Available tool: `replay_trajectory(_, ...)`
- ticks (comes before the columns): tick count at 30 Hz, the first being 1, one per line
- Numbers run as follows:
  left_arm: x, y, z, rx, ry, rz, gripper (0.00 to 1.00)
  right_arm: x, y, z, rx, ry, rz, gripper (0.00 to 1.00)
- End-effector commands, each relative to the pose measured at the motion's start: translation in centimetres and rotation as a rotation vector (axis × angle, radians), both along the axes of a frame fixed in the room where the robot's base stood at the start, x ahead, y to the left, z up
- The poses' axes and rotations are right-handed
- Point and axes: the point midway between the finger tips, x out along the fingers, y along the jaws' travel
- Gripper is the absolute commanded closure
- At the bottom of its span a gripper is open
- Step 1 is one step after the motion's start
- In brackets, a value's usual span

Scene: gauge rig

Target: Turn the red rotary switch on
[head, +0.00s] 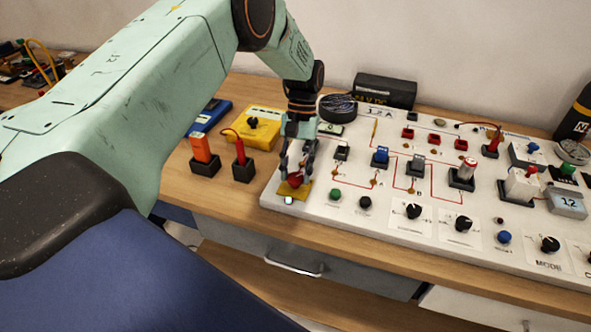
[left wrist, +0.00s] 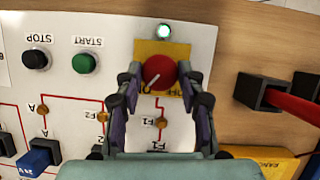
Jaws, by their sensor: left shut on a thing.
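The red rotary switch (head: 295,179) sits on a yellow plate (head: 279,198) at the left front corner of the white panel. In the left wrist view the red knob (left wrist: 161,73) shows a pale pointer line running diagonally, on its yellow plate (left wrist: 168,47). My left gripper (head: 296,172) comes down over the switch and is shut on the knob, with a finger on each side of it (left wrist: 160,78). My right gripper is not in view.
The white panel (head: 385,232) carries green and black buttons, black knobs, blue switches and meters. A red plug in a black holder (head: 242,165), an orange block (head: 201,147) and a yellow box (head: 262,126) stand left of it on the wooden bench.

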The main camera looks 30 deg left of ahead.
Motion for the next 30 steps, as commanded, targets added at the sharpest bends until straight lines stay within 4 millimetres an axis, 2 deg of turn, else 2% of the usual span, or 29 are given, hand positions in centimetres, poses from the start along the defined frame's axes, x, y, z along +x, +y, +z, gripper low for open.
replay_trajectory(10, 0.14, -0.05, -0.05, 0.002, -0.005, -0.120, 0.93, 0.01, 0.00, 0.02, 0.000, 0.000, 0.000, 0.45)
replay_trajectory(26, 0.14, -0.10, -0.03, 0.002, -0.005, -0.139, 0.93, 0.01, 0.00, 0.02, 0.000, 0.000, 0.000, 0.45)
replay_trajectory(27, 0.14, -0.10, -0.03, 0.001, -0.005, -0.138, 0.58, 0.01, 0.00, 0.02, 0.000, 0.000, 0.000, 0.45)
replay_trajectory(30, 0.12, -0.10, -0.02, 0.001, -0.004, -0.137, 0.49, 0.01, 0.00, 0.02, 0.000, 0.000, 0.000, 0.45)
